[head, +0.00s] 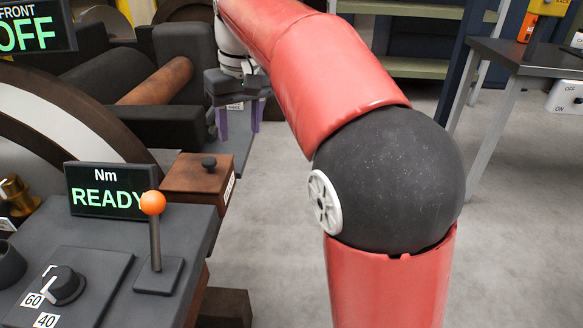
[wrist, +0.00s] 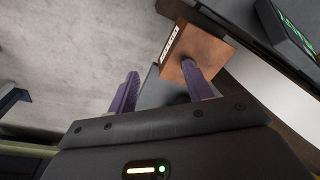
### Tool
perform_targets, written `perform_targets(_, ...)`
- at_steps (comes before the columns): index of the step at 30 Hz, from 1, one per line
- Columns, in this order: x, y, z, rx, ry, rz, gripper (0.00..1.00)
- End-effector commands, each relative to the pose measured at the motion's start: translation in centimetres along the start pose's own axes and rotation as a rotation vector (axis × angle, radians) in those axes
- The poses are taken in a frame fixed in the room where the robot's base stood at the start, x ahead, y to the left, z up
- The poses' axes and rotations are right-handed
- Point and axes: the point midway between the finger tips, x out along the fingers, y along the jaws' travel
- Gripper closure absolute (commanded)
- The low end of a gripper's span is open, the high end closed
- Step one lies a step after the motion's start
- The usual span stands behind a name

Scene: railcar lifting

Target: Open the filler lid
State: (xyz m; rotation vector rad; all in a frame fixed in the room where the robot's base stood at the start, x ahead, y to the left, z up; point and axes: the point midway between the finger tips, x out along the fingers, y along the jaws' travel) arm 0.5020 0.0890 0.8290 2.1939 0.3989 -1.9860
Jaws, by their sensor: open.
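A brown box (head: 195,190) with a small black knob (head: 209,163) on its top stands beside the grey control console; its top looks closed, and I take this to be the filler lid.
The console carries a "READY" display (head: 108,190), an orange-topped lever (head: 154,225) and a dial (head: 63,286). A large wheel (head: 60,110) and dark machinery stand at left and behind. A grey table (head: 530,55) stands at right. The floor between is clear.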

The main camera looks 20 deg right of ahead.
Motion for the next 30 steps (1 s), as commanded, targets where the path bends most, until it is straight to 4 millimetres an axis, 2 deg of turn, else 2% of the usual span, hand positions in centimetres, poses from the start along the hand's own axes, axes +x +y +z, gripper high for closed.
perform_targets(9,0.1,2.3,6.2,0.086,0.093,-0.014,0.50)
perform_targets(18,1.4,3.0,11.3,0.144,0.172,-0.001,0.50)
perform_targets(24,2.1,3.1,13.0,0.161,0.198,0.009,0.50)
perform_targets(30,2.3,3.1,13.4,0.165,0.205,0.012,0.50)
